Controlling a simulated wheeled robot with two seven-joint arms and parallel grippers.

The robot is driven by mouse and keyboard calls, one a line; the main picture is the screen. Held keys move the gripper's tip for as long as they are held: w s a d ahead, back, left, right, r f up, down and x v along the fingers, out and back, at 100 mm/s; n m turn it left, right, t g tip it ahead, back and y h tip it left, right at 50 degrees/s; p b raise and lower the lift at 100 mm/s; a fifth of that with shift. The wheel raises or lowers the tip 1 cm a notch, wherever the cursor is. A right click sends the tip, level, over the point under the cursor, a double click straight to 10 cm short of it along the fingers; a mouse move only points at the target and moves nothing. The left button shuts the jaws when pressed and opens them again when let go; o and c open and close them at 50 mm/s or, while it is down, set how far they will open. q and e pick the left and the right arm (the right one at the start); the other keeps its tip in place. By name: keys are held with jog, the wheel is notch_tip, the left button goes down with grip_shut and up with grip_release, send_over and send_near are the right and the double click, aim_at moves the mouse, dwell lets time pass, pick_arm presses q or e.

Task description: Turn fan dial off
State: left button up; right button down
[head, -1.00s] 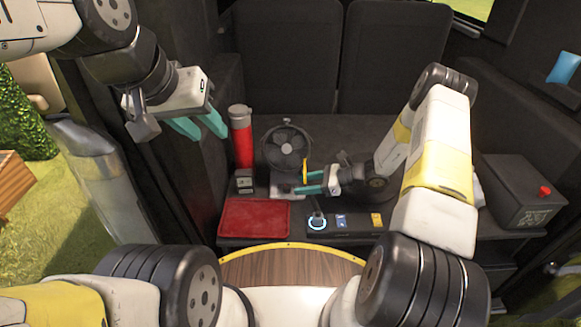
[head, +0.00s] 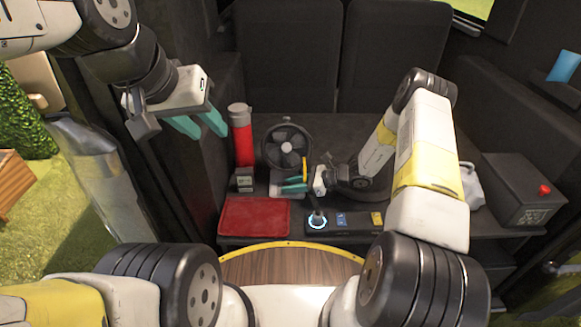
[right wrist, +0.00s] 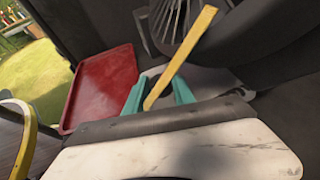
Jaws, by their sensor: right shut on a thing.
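A dark round fan (head: 287,148) stands on the shelf, with its pale base (head: 284,192) below. My right gripper (head: 284,185) is low in front of the fan. In the right wrist view, the yellow bar (right wrist: 185,52) rises slanted between the teal fingers (right wrist: 158,95), which are shut on its lower part. My left gripper (head: 199,124) is open and empty, at the upper left, away from the fan.
A red flask (head: 241,136) stands left of the fan. A red tray (head: 254,217) lies in front of it, and a small dark panel with a blue-lit knob (head: 317,221) is to its right. A dark box with a red button (head: 544,190) sits far right.

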jog(key=shift+w+n+g, duration=0.25)
jog(key=shift+n+g, duration=1.15)
jog(key=shift+g, duration=0.2)
jog(key=c, duration=1.1)
grip_release()
jog(key=shift+d, duration=0.15)
jog(key=v, duration=0.7)
jog(key=shift+d+r, duration=0.1)
jog(key=shift+d, duration=0.2)
